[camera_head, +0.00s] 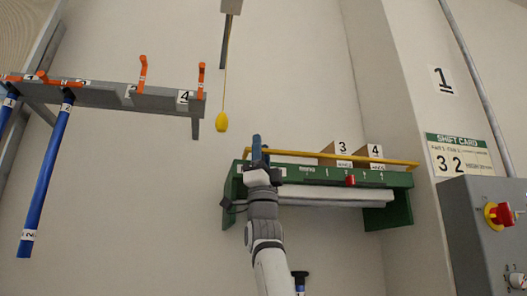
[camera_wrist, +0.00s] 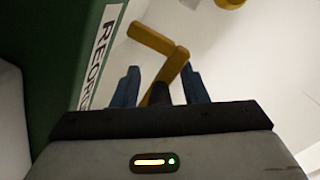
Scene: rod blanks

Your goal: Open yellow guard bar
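The yellow guard bar (camera_head: 340,158) runs along the top front of a green rack (camera_head: 400,213) and looks lowered across it. My gripper (camera_head: 257,143) is at the rack's left end, by the left end of the bar. In the wrist view, a bent yellow piece, seemingly the bar's end (camera_wrist: 172,64), lies just ahead of and partly between the blue fingertips (camera_wrist: 160,80). The fingers are spread apart with gaps beside it; whether either touches it I cannot tell. My arm hides part of the rack's left side.
A yellow pull weight (camera_head: 222,122) hangs on a cord above left of my gripper. Boxes marked 3 and 4 (camera_head: 375,152) stand behind the bar. A grey rail with blue rods (camera_head: 45,180) is at left; a control box (camera_head: 475,225) is at right.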

